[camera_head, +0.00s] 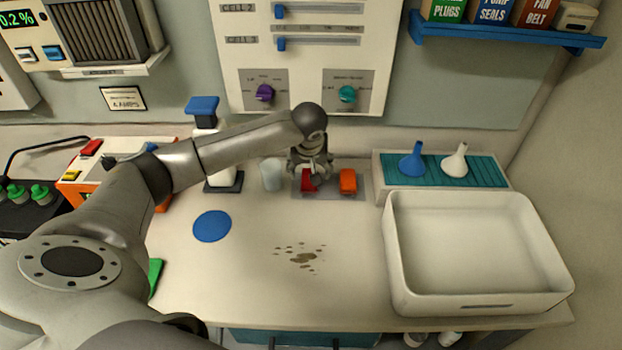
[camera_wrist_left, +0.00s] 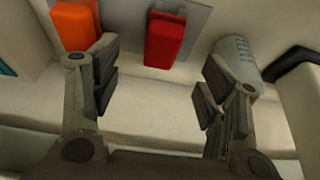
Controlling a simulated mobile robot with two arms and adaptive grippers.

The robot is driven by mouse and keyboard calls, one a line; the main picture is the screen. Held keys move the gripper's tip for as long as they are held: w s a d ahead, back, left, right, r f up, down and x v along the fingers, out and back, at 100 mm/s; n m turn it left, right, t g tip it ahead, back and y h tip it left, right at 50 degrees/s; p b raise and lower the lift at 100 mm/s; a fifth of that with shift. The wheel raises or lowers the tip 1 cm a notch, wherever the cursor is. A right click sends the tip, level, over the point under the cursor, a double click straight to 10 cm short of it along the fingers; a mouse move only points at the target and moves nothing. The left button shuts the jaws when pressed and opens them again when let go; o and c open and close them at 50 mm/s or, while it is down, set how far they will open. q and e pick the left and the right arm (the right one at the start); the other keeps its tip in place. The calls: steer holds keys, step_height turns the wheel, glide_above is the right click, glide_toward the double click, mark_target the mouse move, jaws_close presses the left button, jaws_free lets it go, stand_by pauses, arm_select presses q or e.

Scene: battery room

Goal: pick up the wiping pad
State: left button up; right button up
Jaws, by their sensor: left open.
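A red block-shaped pad (camera_head: 308,182) and an orange one (camera_head: 348,181) sit side by side on a small grey plate (camera_head: 328,192) at the back of the counter. I cannot tell which of them is the wiping pad. My left gripper (camera_head: 312,176) is open above the red pad and partly hides it. In the left wrist view the red pad (camera_wrist_left: 165,38) lies ahead of the gap between the open fingers (camera_wrist_left: 160,92), touching neither. The orange pad (camera_wrist_left: 75,25) is beyond the finger at the left of that view. My right gripper is not in view.
A clear beaker (camera_head: 271,174) and a blue-topped pump bottle (camera_head: 222,172) stand left of the plate. A white basin (camera_head: 392,275) and a funnel rack (camera_head: 381,181) are on the right. Brown spots (camera_head: 303,258) and a blue disc (camera_head: 212,226) lie on the open counter.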

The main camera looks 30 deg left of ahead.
mark_target(309, 180)
arm_select(q)
steer(key=shift+x, duration=1.1)
steer(key=shift+w+f, duration=0.3)
steer(key=shift+w+a+f+p, duration=0.2)
steer(key=shift+a+f+p, duration=0.2)
steer(key=shift+f, duration=0.15)
steer(key=shift+w+a+f+p, duration=0.3)
steer(key=shift+f+p, duration=0.1)
steer(key=shift+f, duration=0.15)
steer(key=shift+x, duration=0.9)
steer(key=shift+f, duration=0.3)
steer(key=shift+c, duration=0.3)
steer(key=c, duration=1.1)
steer(key=shift+o, duration=0.2)
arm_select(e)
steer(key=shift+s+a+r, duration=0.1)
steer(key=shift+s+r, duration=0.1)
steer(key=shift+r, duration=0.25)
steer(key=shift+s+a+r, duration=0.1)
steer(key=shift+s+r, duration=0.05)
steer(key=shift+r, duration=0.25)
